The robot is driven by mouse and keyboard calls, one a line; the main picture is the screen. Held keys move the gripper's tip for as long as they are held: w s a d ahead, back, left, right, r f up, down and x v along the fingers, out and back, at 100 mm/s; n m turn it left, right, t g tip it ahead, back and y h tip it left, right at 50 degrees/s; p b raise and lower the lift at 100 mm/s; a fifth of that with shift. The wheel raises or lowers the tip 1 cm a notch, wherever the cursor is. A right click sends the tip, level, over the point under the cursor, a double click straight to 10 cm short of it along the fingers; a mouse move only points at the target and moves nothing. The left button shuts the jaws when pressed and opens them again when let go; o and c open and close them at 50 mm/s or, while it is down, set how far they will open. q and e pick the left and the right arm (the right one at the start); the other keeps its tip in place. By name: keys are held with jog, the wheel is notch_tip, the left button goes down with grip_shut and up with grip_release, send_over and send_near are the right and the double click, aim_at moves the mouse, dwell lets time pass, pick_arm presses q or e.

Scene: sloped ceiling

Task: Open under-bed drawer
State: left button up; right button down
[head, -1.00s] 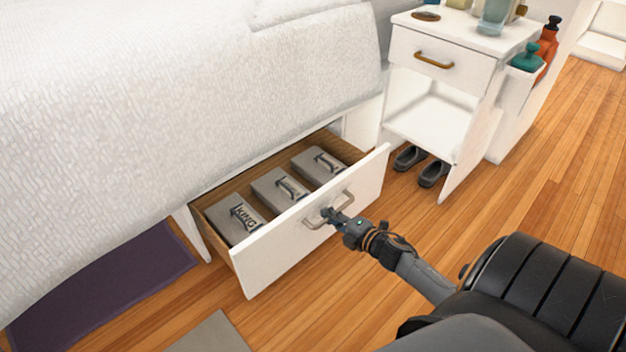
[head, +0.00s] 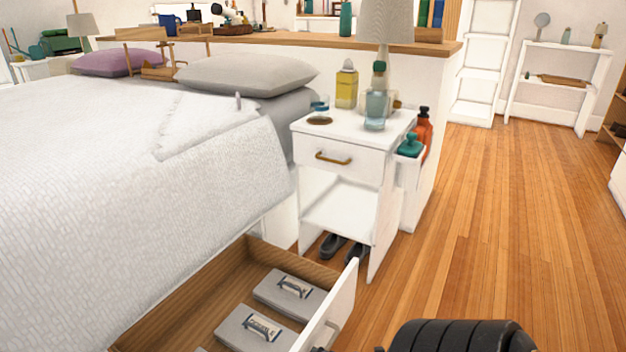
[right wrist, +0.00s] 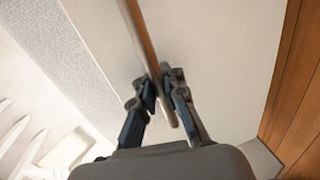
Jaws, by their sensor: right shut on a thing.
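The white-fronted under-bed drawer (head: 343,300) stands well out from under the bed in the head view. Its wooden inside shows, and its near end is cut off by the bottom edge. In the right wrist view, the bar handle (right wrist: 141,35) runs down between the fingers of my right gripper (right wrist: 161,88), which is shut on it. The pale drawer front (right wrist: 220,55) lies behind the handle. My right gripper is mostly below the head view's frame. My left gripper is not in view.
Grey lidded boxes (head: 257,333) lie in the drawer. The bed (head: 130,190) is at left. A white nightstand (head: 342,212) stands beyond the drawer, with dark shoes (head: 333,246) beneath it. Wooden floor (head: 510,230) is clear to the right.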

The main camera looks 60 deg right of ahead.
jog(key=shift+d, duration=0.45)
jog(key=c, duration=1.5)
grip_release()
jog(key=shift+c, duration=0.2)
jog(key=shift+o, duration=0.8)
jog(key=shift+a, duration=0.1)
jog(key=a+v, duration=0.1)
jog(key=v, duration=1.1)
jog(key=shift+d, duration=0.35)
